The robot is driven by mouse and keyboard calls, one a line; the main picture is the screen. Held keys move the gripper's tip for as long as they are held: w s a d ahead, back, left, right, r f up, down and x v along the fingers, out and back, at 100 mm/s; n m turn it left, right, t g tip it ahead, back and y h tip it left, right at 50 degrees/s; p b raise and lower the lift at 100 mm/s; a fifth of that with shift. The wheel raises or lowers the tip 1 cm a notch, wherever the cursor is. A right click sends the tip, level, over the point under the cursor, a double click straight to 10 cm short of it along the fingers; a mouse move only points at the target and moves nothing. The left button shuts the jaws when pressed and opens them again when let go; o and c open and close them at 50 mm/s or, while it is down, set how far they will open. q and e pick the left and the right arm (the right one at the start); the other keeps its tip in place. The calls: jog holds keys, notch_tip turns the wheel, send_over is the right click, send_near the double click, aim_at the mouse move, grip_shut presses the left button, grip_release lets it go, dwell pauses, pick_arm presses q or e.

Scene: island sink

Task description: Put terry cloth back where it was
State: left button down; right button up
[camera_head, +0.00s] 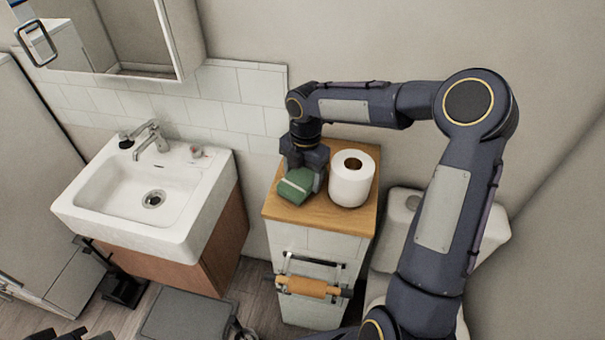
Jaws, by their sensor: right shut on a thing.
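The terry cloth (294,187) is a folded green bundle with a pale band. It is at the left side of the wooden top (335,220) of a narrow white cabinet. My right gripper (307,179) comes down over the cloth from above and is shut on it, partly hiding its back and right side. The cloth is at or just above the wood; I cannot tell whether it touches. My left gripper does not show clearly.
A white toilet paper roll (350,187) stands upright just right of the cloth. A white sink (105,200) with a faucet (152,136) is to the left. A roll holder (306,287) is on the cabinet's front. A toilet (403,204) is partly behind my right arm.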

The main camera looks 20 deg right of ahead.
aim_at(304, 174)
jog(key=o, duration=1.3)
notch_tip(304, 174, up, 11)
jog(key=s+r+m+t, duration=0.1)
jog(key=s+r+m, duration=0.2)
jog(key=s+m, duration=0.25)
jog(key=shift+s+a+f+m+t+y, duration=0.5)
jog(key=shift+s+f+m+t, duration=0.4)
jog(key=shift+s+m, duration=2.45)
jog(key=shift+s+a+f+m+t+y, duration=0.5)
jog(key=shift+s+f+m+t, duration=0.3)
jog(key=shift+s+m, duration=2.5)
jog(key=shift+s+a+f+m+t+y, duration=0.5)
jog(key=shift+s+f+m+t, duration=0.4)
jog(key=shift+s+m, duration=2.45)
